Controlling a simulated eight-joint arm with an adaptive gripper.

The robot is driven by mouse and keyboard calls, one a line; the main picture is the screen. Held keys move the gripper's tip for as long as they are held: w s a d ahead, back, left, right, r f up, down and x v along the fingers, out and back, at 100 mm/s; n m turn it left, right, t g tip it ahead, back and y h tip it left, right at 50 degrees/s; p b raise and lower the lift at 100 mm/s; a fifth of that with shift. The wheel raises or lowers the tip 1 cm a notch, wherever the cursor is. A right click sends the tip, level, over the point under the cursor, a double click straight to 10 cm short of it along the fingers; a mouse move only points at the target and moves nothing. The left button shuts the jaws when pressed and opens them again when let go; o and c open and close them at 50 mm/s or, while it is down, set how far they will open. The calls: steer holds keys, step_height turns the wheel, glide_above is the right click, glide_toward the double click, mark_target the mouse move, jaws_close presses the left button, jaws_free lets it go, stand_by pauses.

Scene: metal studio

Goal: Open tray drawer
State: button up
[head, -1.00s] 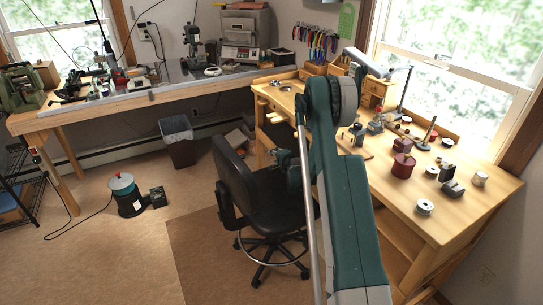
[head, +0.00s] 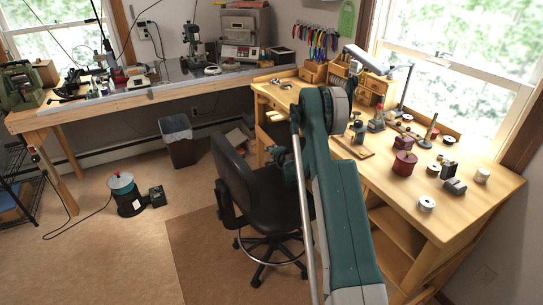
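The wooden workbench (head: 471,205) stands at the right in the head view. Its front left part has a drawer-like face (head: 268,102) under the top. I cannot tell which part is the tray drawer; my teal arm and the chair cover much of the bench front. My arm reaches away from the camera across the bench's front side. A small teal and dark end part, apparently at my gripper (head: 277,155), shows low beside the bench, behind the chair back. Its fingers are too small and too covered to make out. I see no drawer pulled out.
A black office chair (head: 236,175) stands close in front of the bench. Small tools, a red pot (head: 404,164) and metal pieces lie on the bench top. Small wooden drawers (head: 377,88) stand at its back.

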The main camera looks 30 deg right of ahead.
steer(key=shift+x, duration=0.8)
jaws_close()
steer(key=a, duration=1.3)
steer(key=shift+a, duration=0.3)
jaws_free()
steer(key=shift+s+r, duration=0.1)
steer(key=shift+s, duration=0.1)
steer(key=v, duration=1.1)
steer(key=shift+s, duration=0.3)
